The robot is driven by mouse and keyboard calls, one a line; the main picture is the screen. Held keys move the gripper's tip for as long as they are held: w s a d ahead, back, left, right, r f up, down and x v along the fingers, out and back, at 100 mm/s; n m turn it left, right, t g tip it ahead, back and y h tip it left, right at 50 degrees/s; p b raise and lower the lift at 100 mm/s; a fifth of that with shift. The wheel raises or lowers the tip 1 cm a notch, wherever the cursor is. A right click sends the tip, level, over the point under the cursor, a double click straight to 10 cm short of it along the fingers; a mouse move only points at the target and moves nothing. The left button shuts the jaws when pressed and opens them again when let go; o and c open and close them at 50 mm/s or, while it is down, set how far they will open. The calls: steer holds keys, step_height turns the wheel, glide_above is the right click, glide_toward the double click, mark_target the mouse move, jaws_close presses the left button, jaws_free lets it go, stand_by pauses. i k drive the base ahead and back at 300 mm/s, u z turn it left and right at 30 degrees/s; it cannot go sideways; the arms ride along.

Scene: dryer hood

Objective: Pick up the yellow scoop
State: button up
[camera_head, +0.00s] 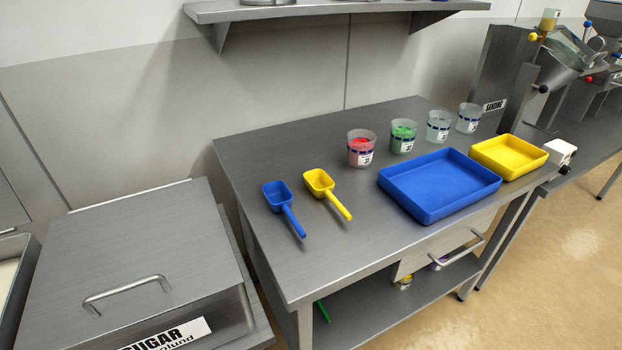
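The yellow scoop (321,184) lies on the steel table (330,243). Its square bowl points to the back left and its handle runs toward the front right. A blue scoop (279,196) lies just left of it, in a similar direction, with a small gap between them. Both scoops look empty. My gripper does not show in the head view.
Right of the scoops are a large blue tray (440,186) and a smaller yellow tray (509,157). Several cups stand behind, including a red-filled cup (361,148) and a green-filled one (402,136). A sugar bin (140,255) stands left. A shelf (330,9) overhangs the back.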

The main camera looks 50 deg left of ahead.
mark_target(319, 183)
steer(key=u, duration=0.55)
steer(key=i, duration=0.65)
steer(key=u, duration=1.15)
steer(key=i, duration=0.35)
steer(key=u, duration=0.3)
